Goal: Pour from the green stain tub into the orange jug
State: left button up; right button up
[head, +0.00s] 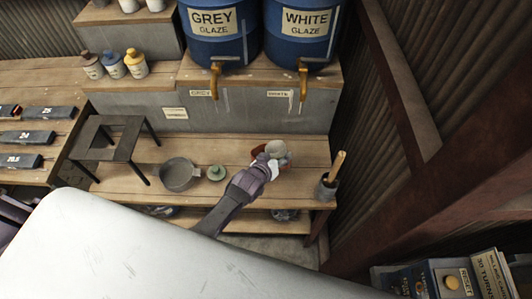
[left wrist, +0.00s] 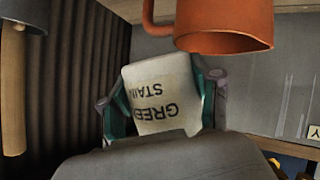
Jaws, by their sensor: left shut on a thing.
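My left gripper (head: 271,166) is shut on the green stain tub (head: 276,148), a pale container. In the left wrist view, which is upside down, the tub's GREEN STAIN label (left wrist: 160,100) shows between the teal finger pads, slightly tilted. The orange jug (head: 257,151) stands on the bench, mostly hidden by the tub and gripper in the head view. In the left wrist view the jug (left wrist: 222,30) has its mouth facing the tub, which is above it and apart from it. No stream of stain shows. My right gripper is not in view.
A green lid (head: 216,172) and a grey pan (head: 180,174) lie left of the gripper on the bench (head: 150,190). A dark pot with a wooden handle (head: 327,186) stands right. A dark stool (head: 110,140) is further left. Blue glaze barrels (head: 213,30) stand on the ledge behind.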

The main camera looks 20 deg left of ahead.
pick_arm(q)
jog(key=shift+f, duration=0.2)
jog(key=shift+w+a+r, duration=0.1)
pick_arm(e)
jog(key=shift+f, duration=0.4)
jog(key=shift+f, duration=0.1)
